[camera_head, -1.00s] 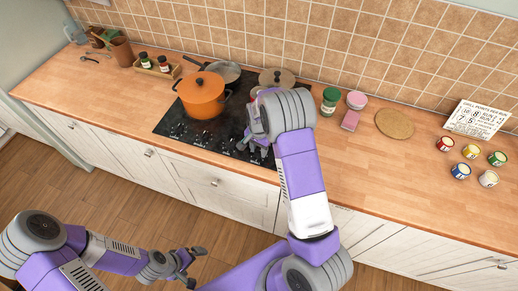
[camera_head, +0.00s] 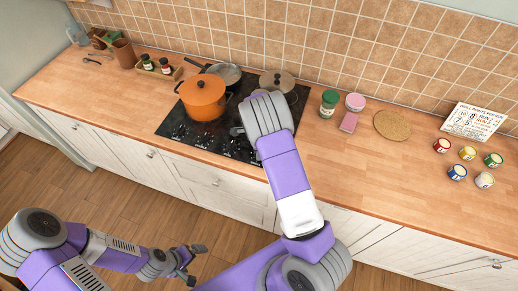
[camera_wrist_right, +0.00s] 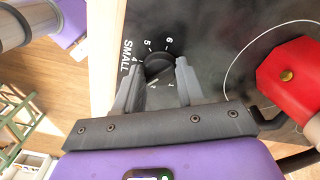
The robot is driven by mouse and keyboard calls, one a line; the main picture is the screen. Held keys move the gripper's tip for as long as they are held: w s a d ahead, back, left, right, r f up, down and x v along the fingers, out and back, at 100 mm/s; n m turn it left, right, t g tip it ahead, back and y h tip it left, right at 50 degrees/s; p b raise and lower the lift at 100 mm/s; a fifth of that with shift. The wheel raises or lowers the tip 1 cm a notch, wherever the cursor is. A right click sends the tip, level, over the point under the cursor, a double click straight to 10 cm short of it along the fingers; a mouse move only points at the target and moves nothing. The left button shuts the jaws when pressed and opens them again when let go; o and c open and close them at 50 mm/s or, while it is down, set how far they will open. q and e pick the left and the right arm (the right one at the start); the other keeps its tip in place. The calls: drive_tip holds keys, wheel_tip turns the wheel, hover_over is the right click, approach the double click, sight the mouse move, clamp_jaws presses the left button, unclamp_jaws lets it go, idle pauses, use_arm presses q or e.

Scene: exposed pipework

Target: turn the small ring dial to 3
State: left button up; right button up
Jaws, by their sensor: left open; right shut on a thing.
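The small ring dial (camera_wrist_right: 158,65) is a dark round knob on the black hob panel, beside the word SMALL and a ring of white numbers, in the right wrist view. My right gripper (camera_wrist_right: 157,77) has one finger on each side of the dial and is shut on it. I cannot tell which number the dial points at. In the head view my right forearm and wrist hide most of this gripper and the dial. My left gripper (camera_head: 191,264) is open and empty, low over the floor in front of the cabinets.
An orange pot (camera_head: 204,97) stands on the black hob (camera_head: 180,128), with a grey pan (camera_head: 226,73) and a lidded pot (camera_head: 277,80) behind. Jars, a pink block, a round board (camera_head: 392,125), several small tins and a sign (camera_head: 474,120) lie right. The counter's front right is clear.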

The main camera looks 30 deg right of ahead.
drive_tip(key=shift+w+r+m, duration=0.1)
drive_tip(key=shift+m, duration=0.5)
drive_tip(key=o, duration=1.1)
drive_tip(key=shift+c, duration=0.2)
wheel_tip(320, 180, up, 8)
drive_tip(key=shift+f+p, duration=0.25)
drive_tip(key=shift+p, duration=0.1)
